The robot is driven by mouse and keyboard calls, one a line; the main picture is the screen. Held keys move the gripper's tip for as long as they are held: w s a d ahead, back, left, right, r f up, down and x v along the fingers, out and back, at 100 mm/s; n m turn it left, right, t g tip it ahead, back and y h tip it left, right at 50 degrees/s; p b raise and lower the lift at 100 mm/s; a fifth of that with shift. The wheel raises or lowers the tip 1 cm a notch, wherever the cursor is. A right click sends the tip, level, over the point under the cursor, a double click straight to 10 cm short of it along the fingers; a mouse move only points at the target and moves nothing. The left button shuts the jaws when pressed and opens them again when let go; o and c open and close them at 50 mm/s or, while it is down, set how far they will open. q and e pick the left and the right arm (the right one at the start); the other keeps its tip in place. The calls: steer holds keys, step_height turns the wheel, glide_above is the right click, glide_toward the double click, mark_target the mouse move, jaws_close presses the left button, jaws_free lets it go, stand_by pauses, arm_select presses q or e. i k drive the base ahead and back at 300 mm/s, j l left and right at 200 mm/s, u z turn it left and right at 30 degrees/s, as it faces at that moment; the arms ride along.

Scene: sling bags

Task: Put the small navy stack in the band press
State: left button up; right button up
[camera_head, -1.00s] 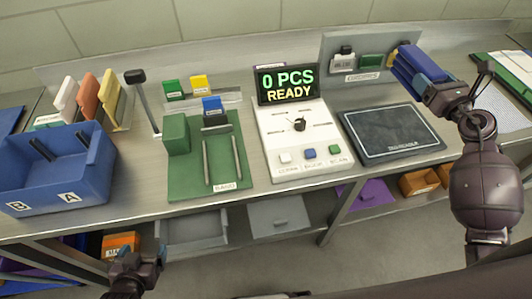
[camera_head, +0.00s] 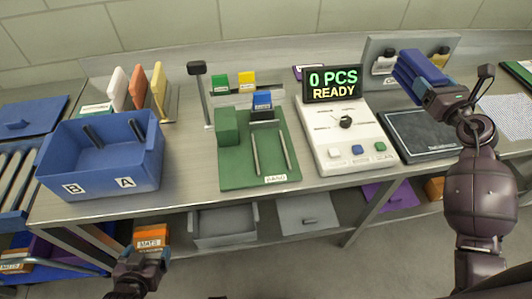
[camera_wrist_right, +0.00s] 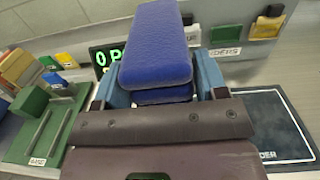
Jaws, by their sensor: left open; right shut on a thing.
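The small navy stack (camera_head: 424,68) is held in my right gripper (camera_head: 438,92), above the right part of the bench. In the right wrist view the navy stack (camera_wrist_right: 158,48) sits between the blue fingers (camera_wrist_right: 160,88), which are shut on it. My left gripper (camera_head: 138,268) is open and empty, low in front of the bench.
A white counter unit (camera_head: 345,135) reading "0 PCS READY" stands between the press and a dark reader pad (camera_head: 418,135). A blue bin (camera_head: 105,160) marked B and A is at left. Small coloured boxes (camera_head: 232,82) sit behind the press.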

mark_target(270, 151)
steer(key=k+j, duration=0.1)
steer(key=j, duration=0.45)
steer(key=k+j, duration=0.1)
steer(key=j, duration=0.4)
steer(key=k+j, duration=0.1)
steer(key=j, duration=0.45)
